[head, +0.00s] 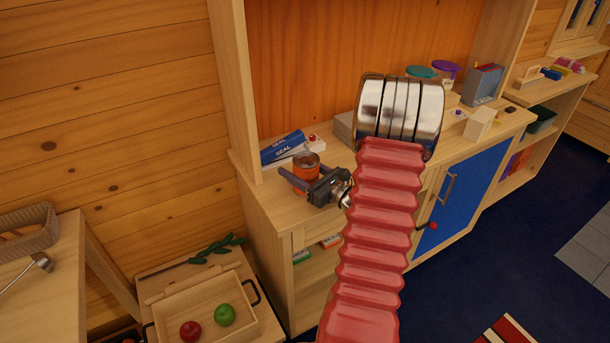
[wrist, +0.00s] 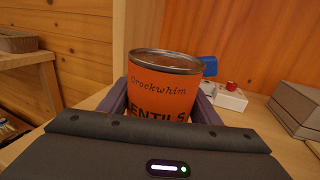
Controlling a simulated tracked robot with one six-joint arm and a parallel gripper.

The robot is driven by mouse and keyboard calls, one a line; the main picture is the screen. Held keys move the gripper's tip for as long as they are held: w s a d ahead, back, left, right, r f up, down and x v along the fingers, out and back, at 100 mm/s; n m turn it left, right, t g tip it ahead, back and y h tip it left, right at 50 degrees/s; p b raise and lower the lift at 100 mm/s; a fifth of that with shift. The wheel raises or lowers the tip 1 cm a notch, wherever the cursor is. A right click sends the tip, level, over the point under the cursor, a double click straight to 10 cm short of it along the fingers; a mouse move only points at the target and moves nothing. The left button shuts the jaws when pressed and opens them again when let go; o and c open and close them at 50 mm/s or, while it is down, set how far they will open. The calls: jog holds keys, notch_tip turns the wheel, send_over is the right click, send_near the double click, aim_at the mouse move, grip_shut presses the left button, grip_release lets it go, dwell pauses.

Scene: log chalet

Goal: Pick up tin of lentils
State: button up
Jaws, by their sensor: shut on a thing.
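The tin of lentils (wrist: 165,85) is an orange can with a metal rim and dark lettering, upright between my gripper's fingers in the wrist view. In the head view the tin (head: 306,167) shows at the left end of the wooden counter. My gripper (head: 304,178) is shut on the tin, with one finger on each side of it. The lower part of the tin is hidden behind the gripper body in the wrist view. I cannot tell whether the tin touches the counter.
A grey box (wrist: 304,108) stands to the right in the wrist view. A wooden tray (head: 215,308) with a red and a green fruit sits lower left. A wooden post rises at the counter's back left.

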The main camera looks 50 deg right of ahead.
jog(key=shift+c, duration=1.4)
jog(key=shift+r, duration=0.2)
jog(key=shift+r, duration=4.85)
